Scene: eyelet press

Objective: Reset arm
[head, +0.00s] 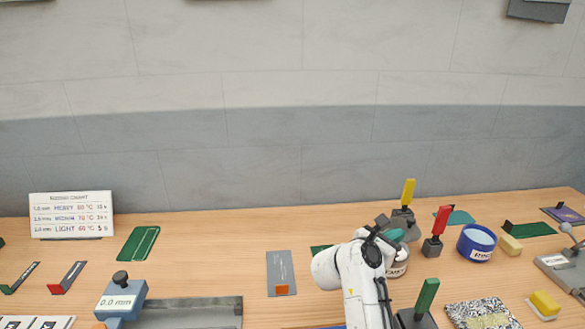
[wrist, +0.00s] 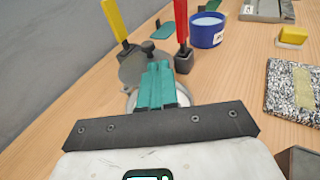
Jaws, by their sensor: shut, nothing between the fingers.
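My gripper (wrist: 156,86) shows in the wrist view with its teal fingers shut together and nothing between them. In the head view my gripper (head: 393,236) is at the end of my white arm, above or in front of a round labelled container (head: 397,268). A grey disc-like part (wrist: 140,66) lies just beyond the fingertips in the wrist view. I cannot tell whether the fingers touch anything there.
Upright yellow (head: 408,192), red (head: 442,220) and green (head: 427,295) handles stand around my gripper. A blue tub (head: 477,242) is to the right. A speckled pad (head: 482,316) lies in front. A chart (head: 71,214) and a blue gauge device (head: 122,298) stand at left.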

